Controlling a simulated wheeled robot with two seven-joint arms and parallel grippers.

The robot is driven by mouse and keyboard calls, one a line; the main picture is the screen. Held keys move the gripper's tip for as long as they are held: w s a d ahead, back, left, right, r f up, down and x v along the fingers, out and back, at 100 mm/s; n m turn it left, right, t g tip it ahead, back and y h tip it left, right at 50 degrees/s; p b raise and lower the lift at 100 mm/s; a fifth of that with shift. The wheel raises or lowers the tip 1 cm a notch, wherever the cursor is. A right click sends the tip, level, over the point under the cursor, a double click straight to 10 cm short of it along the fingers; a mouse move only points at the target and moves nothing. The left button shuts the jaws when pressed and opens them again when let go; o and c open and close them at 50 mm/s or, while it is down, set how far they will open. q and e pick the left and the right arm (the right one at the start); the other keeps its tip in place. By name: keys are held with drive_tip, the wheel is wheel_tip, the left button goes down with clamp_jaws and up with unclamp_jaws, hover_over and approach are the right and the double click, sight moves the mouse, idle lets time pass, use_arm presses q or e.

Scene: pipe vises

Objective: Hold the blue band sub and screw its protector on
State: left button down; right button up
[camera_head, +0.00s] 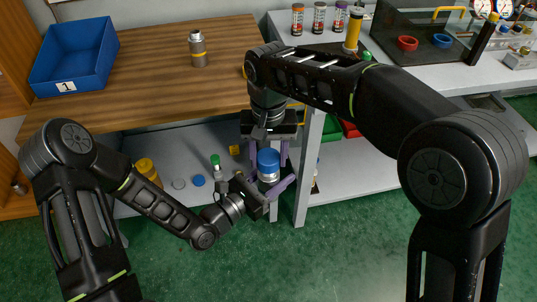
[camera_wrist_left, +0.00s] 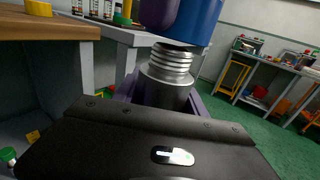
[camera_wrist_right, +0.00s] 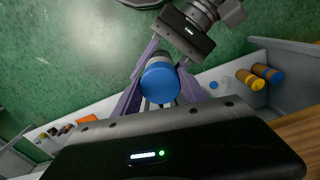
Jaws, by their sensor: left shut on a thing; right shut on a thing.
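The grey metal sub (camera_wrist_left: 165,92) stands roughly upright in my left gripper (camera_head: 270,186), which is shut on its body. Its coarse thread (camera_wrist_left: 172,60) points up and several turns are bare. The blue protector (camera_head: 268,160) is directly above, in line with the sub, and it also shows in the left wrist view (camera_wrist_left: 200,18) and right wrist view (camera_wrist_right: 160,82). My right gripper (camera_head: 267,150) reaches down from above and is shut on the protector. I cannot tell whether the protector's lower edge is on the thread. The sub's colour band is hidden.
A lower shelf (camera_head: 140,207) has a yellow-capped part (camera_head: 147,170), a loose blue cap (camera_head: 198,181) and a green-topped piece (camera_head: 215,160). The grey bench's leg (camera_head: 308,170) stands close right of the grippers.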

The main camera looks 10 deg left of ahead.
sight(268, 182)
drive_tip(key=shift+f, duration=0.8)
drive_tip(key=shift+f, duration=0.55)
idle(0.4)
